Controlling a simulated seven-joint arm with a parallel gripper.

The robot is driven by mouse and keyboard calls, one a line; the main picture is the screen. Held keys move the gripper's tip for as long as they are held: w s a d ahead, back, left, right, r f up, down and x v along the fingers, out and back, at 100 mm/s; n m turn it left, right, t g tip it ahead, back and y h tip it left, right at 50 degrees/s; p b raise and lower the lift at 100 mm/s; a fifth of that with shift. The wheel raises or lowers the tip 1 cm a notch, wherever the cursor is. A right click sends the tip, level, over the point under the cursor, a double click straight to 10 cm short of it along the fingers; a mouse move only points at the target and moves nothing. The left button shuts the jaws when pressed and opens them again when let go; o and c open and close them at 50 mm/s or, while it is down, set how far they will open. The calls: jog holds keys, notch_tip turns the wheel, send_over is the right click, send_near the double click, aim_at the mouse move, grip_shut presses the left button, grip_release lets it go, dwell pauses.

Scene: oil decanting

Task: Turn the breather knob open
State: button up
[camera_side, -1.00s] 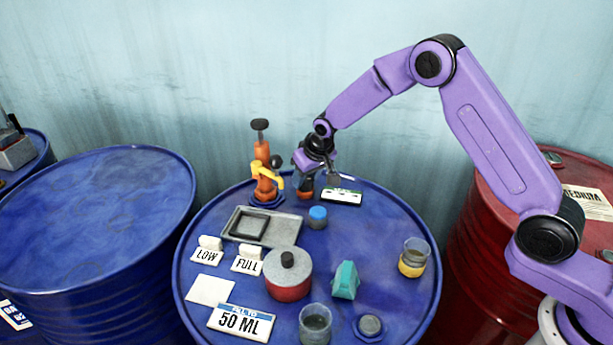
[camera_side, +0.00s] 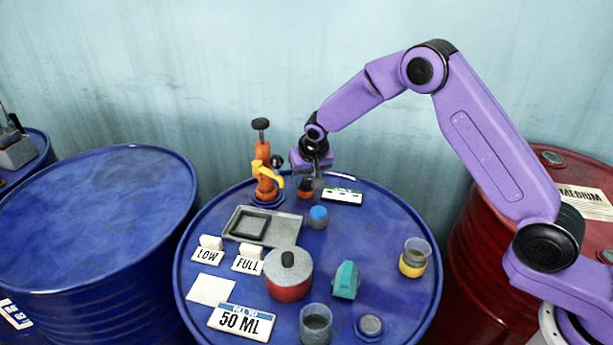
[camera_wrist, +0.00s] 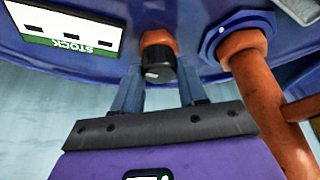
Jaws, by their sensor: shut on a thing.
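The breather knob (camera_wrist: 159,69) is a small black cap with a pale mark, on an orange stub. It shows in the wrist view at the top middle. My gripper (camera_wrist: 160,76) is shut on it, with one blue-grey finger at each side. In the side view my gripper (camera_side: 311,177) is low at the back of the blue drum, right of the orange pump. The breather's orange stub (camera_side: 305,194) shows there below the fingers, and the knob is mostly hidden.
The orange pump (camera_side: 264,180) with its yellow spout stands close left of the gripper. A STOCK sign (camera_side: 342,196) lies close right. A blue-capped jar (camera_side: 318,217) is in front. Several labels, a tray (camera_side: 287,232), a red pot (camera_side: 288,281) and beakers fill the drum top.

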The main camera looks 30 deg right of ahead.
jog(key=shift+s, duration=0.1)
jog(key=o, duration=1.1)
jog(key=shift+c, duration=0.2)
jog(key=v, duration=1.7)
jog(key=shift+r, duration=0.2)
jog(key=shift+s, duration=0.1)
jog(key=s+n+g+y, duration=0.15)
jog(key=s+n, duration=0.55)
jog(key=s, duration=1)
jog(key=s+d+f+n+g, duration=0.1)
jog(key=s+d+n, duration=0.3)
jog(key=s, duration=0.7)
jog(key=s+d+f+n+g, duration=0.1)
jog(key=s+d+f+n, duration=0.1)
jog(key=s+d+n, duration=0.2)
jog(key=s+d, duration=0.3)
jog(key=s, duration=0.4)
jog(key=shift+d+g, duration=0.2)
jog(key=shift+g, duration=0.15)
